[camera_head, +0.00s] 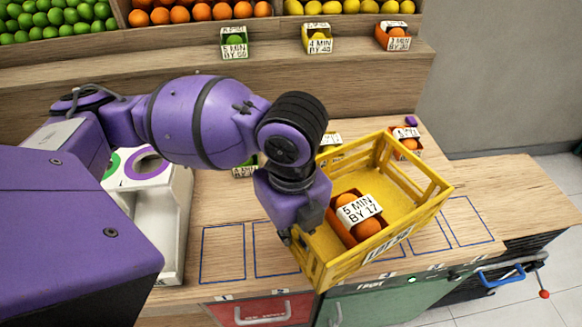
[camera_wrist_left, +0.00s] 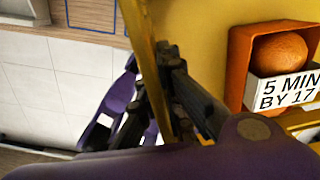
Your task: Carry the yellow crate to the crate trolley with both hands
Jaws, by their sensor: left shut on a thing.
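The yellow crate (camera_head: 405,198) is an open slatted box over the right part of the wooden counter. It looks tilted, and I cannot tell whether any part of it touches the counter. Inside is an orange carton (camera_head: 337,212) of oranges with a "5 MIN BY 17" label; the carton also shows in the left wrist view (camera_wrist_left: 240,65). My left gripper (camera_head: 297,236) is shut on the crate's near-left end. In the left wrist view its dark fingers (camera_wrist_left: 166,95) lie on both sides of the yellow wall. My right gripper is not in view. I cannot make out the crate trolley.
The counter (camera_head: 222,210) has blue outlined rectangles. Small labelled boxes (camera_head: 405,143) stand behind the crate. A white unit (camera_head: 180,215) is at left. Below are a red drawer (camera_head: 250,312), a green front (camera_head: 365,307) and a blue handle (camera_head: 500,276). Tiled floor shows at right.

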